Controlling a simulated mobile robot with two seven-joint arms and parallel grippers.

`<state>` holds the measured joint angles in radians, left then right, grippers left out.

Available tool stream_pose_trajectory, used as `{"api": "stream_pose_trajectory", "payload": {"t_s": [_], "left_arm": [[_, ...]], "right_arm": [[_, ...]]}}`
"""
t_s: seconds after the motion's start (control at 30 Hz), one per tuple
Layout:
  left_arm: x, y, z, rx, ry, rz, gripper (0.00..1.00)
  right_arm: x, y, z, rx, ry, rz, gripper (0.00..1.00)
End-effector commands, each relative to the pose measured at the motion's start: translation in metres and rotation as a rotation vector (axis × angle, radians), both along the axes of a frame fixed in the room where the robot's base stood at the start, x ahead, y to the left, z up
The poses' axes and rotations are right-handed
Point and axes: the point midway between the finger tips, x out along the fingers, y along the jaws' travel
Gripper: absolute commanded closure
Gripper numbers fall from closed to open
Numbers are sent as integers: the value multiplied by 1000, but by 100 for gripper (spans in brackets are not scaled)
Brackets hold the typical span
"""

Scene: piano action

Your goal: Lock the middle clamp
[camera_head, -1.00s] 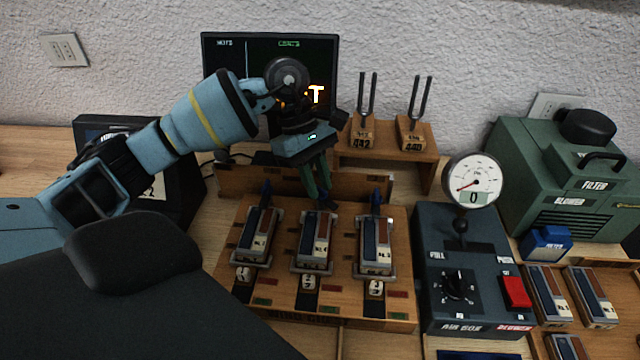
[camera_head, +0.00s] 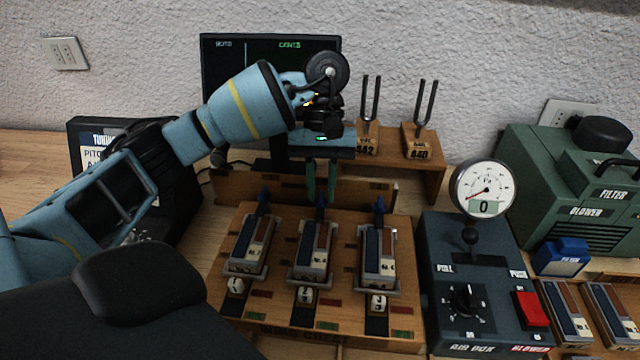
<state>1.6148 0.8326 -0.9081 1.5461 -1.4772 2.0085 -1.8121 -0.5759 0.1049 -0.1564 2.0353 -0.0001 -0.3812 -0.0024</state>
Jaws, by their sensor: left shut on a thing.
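The middle clamp (camera_head: 321,206) stands behind the middle block (camera_head: 314,250). The left clamp (camera_head: 264,200) and the right clamp (camera_head: 379,208) look similar and point up. My left gripper (camera_head: 321,198) reaches down from behind, its two green fingers on either side of the middle clamp's top. It is shut on that clamp, though the exact contact is small and hard to see. My right gripper is out of view.
Tuning forks on a wooden stand (camera_head: 432,170) rise right of my left wrist. A dark air box (camera_head: 450,245) with a gauge (camera_head: 484,190) stands right of the board. A green blower (camera_head: 560,180) is beyond it. A monitor (camera_head: 225,75) is behind my arm.

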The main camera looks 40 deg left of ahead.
Motion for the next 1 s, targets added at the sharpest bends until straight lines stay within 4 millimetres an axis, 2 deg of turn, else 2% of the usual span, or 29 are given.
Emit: {"api": "stream_pose_trajectory", "payload": {"t_s": [0.3,0.7,0.73,0.8,0.87,1.0], "left_arm": [[0,-1,0,1,1,-73,100],[0,-1,-1,0,1,-78,100],[0,-1,-1,1,3,-79,78],[0,-1,-1,0,2,-78,69],[0,-1,-1,0,1,-78,61],[0,-1,-1,0,1,-77,59]], "right_arm": [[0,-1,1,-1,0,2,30],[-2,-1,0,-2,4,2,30],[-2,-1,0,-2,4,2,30],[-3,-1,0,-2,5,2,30],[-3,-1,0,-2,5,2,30],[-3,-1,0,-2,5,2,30]]}}
